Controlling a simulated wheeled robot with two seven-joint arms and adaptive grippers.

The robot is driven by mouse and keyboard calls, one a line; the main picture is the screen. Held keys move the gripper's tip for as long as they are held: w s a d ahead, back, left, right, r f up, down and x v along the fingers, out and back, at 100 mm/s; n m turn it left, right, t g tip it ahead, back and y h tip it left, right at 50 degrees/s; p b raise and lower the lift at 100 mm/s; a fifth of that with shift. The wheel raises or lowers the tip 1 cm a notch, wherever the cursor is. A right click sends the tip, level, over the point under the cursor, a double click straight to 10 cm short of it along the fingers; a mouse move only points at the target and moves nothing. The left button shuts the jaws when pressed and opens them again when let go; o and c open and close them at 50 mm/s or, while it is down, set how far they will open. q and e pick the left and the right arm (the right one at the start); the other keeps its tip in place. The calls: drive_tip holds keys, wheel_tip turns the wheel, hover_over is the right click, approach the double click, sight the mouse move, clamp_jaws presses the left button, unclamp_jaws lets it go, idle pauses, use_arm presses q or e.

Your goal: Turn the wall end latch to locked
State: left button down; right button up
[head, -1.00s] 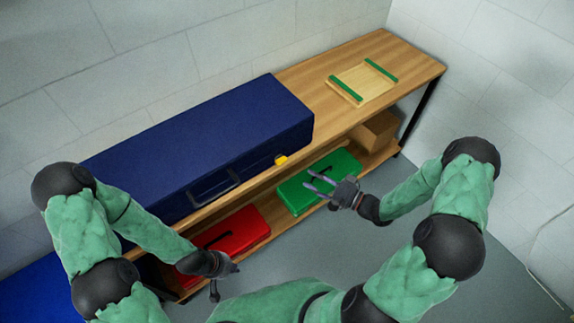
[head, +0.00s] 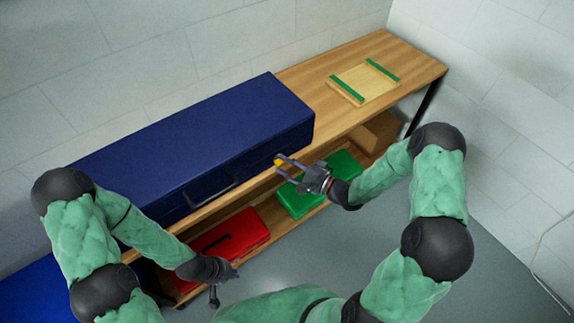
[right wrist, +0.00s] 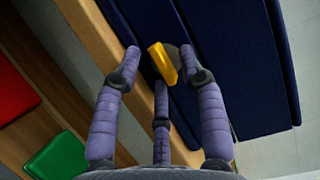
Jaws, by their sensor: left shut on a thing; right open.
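The yellow latch (head: 278,162) is on the front of the long dark blue case (head: 190,135), near its right end. My right gripper (head: 283,168) is open at the latch. In the right wrist view the latch (right wrist: 162,63) stands between the spread fingers (right wrist: 160,68), tilted, with a grey round base partly hidden behind it. I cannot tell whether a finger touches it. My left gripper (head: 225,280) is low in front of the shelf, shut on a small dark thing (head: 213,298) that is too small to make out.
The case lies on a wooden bench (head: 410,65), with a black handle (head: 211,188) on its front. A wooden tray with green strips (head: 363,83) lies to the right. Red (head: 230,235) and green (head: 300,198) boxes and a brown box (head: 375,135) stand on the lower shelf.

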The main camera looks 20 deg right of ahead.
clamp_jaws()
